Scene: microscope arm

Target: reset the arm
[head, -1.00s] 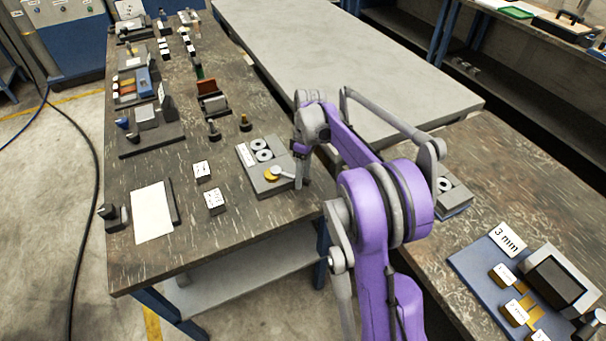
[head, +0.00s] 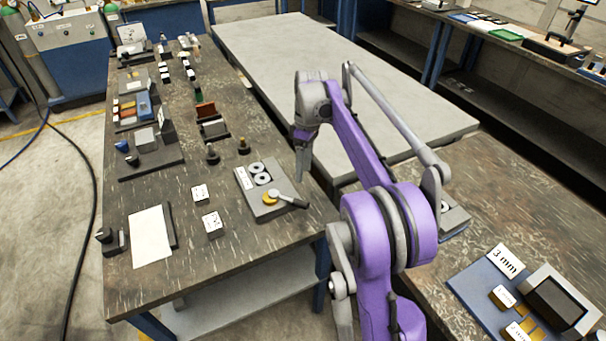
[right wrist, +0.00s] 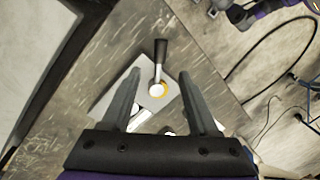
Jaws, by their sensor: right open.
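A small lever arm (head: 282,195) with a black handle (head: 298,203) is mounted over the disc. In the head view it points right, its handle end past the plate's edge. My right gripper (head: 300,175) is above the plate, apart from the lever. In the right wrist view its fingers (right wrist: 155,100) are open and empty, with the lever (right wrist: 157,73) seen between them. My left gripper is not in view.
Two white labelled blocks (head: 212,224) and a white sheet (head: 151,237) lie left of the plate. Two dark knobs (head: 244,146) stand behind it. A grey table (head: 340,80) is beyond. The right table holds a blue board (head: 478,290) with blocks.

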